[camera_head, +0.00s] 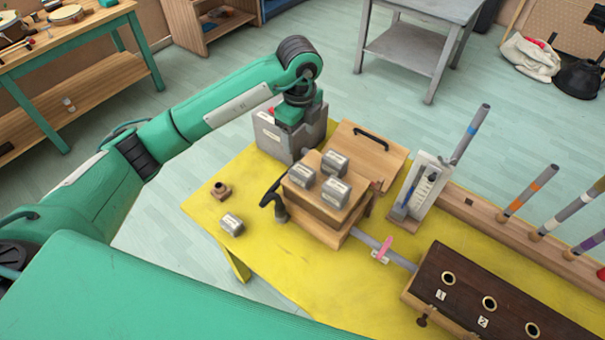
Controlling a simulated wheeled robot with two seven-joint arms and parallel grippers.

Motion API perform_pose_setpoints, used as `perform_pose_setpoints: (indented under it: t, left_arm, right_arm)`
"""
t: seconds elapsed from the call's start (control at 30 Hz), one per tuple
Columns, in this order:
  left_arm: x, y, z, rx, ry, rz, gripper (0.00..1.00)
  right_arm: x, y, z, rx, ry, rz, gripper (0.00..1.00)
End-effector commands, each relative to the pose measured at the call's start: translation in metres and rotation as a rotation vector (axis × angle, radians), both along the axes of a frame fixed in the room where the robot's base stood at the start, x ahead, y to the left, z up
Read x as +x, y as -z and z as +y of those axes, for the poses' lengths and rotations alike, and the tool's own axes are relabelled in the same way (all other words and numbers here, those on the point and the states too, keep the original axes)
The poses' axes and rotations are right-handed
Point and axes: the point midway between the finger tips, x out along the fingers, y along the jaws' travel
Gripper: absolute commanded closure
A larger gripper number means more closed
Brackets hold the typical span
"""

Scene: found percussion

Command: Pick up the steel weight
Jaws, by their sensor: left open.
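Several grey steel weights with pale labels are in view. Three sit together on top of a wooden box: one at the back (334,163), one at the left (301,175) and one at the front right (335,193). Another steel weight (232,224) lies on the yellow table (285,268), left of the box. My left gripper (291,128) points down over a grey metal box (272,139), behind and left of the weights. It is open and apart from the weights; its fingertips are hard to make out. My right gripper is out of view.
The wooden box (318,211) has a dark-handled hammer (274,199) against its left side. A small brown block (221,191) sits at the table's left. A lidded wooden case (368,158), upright holder (426,187) and dark holed board (505,298) stand rightward. The front yellow surface is clear.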

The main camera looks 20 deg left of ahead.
Motion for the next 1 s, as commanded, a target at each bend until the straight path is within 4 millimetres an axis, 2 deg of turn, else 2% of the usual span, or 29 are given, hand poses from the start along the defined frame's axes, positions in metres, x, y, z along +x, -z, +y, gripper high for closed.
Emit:
perform_pose_setpoints:
  t: [0.3, 0.4, 0.57, 0.67, 0.83, 1.0]
  left_arm:
    - [-0.002, 0.058, -0.001, -0.001, 0.001, 0.007, 0.34]
    - [-0.002, 0.071, -0.001, -0.003, 0.002, 0.004, 0.34]
    - [-0.002, 0.08, -0.002, -0.003, 0.003, 0.003, 0.34]
    - [-0.004, 0.087, -0.004, -0.003, 0.004, 0.005, 0.34]
    - [-0.009, 0.107, -0.01, -0.003, 0.004, 0.005, 0.34]
    - [-0.008, 0.128, -0.009, -0.003, 0.003, 0.003, 0.34]
  right_arm:
    - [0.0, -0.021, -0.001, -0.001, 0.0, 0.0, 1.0]
    - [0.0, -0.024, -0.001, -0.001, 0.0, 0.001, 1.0]
    - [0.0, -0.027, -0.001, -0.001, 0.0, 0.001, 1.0]
    - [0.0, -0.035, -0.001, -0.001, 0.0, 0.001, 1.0]
    - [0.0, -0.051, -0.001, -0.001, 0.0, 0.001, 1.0]
    - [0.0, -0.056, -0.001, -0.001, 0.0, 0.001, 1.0]
